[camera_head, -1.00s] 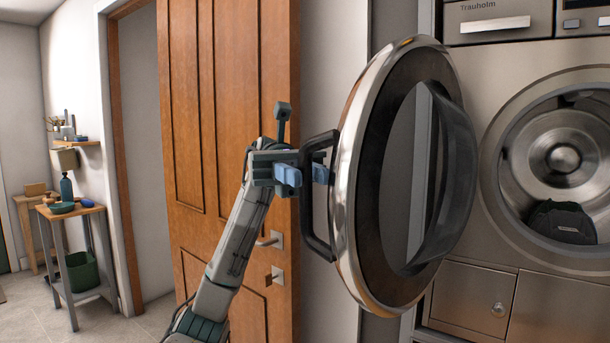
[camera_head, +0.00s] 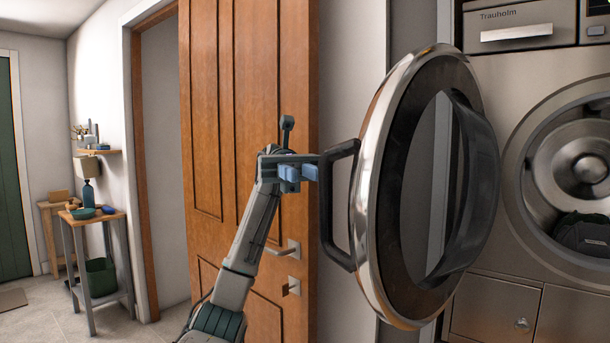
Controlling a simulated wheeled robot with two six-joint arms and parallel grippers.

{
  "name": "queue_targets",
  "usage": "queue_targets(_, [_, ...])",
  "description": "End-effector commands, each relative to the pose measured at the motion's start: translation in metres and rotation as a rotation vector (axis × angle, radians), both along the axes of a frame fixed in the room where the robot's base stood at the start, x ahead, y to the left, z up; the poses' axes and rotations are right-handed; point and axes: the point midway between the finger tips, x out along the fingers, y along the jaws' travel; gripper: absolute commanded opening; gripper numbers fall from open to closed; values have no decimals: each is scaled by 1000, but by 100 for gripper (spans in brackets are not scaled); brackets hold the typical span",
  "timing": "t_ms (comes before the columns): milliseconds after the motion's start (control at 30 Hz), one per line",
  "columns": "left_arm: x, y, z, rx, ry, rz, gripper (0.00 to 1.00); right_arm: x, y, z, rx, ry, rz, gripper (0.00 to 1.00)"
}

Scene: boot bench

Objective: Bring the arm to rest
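My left arm rises from the bottom of the head view in front of the wooden door. My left gripper (camera_head: 301,173), with blue finger pads, is at its upper end. The pads stand a little apart with nothing seen between them, so it looks open and empty. It is just left of the black handle (camera_head: 328,220) of the round washer door (camera_head: 372,190), clear of the handle's upright bar as far as this view shows. The washer door stands swung open, with its chrome rim towards me. My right gripper is out of view.
The washer (camera_head: 487,85) is at the right, with a dark item (camera_head: 585,236) in its drum. The brown wooden door (camera_head: 215,110) stands open behind my arm. A small side table (camera_head: 108,217) is at the far left. Open floor lies at the lower left.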

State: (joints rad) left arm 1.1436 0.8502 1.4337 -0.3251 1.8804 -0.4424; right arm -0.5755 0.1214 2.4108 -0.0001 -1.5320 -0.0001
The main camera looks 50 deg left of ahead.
Motion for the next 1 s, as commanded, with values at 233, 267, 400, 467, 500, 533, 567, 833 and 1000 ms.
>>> queue_targets(233, [0,0,0,0,0,0,24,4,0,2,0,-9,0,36])
queue_targets(267, [0,0,0,0,0,0,24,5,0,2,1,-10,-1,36])
queue_targets(400, [12,-2,-2,-39,51,1,24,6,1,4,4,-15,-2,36])
queue_targets(467, [28,-5,-4,-94,123,5,24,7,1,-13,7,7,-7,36])
queue_targets(500, [44,-6,-7,-146,192,11,24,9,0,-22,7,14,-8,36])
queue_targets(533, [58,-8,-11,-194,254,16,24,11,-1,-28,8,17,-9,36])
queue_targets(567, [74,-8,-16,-245,326,22,24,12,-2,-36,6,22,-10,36])
queue_targets(833, [228,3,-138,-731,1055,159,24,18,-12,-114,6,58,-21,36])
queue_targets(1000, [282,13,-257,-964,1438,275,24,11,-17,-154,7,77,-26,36])
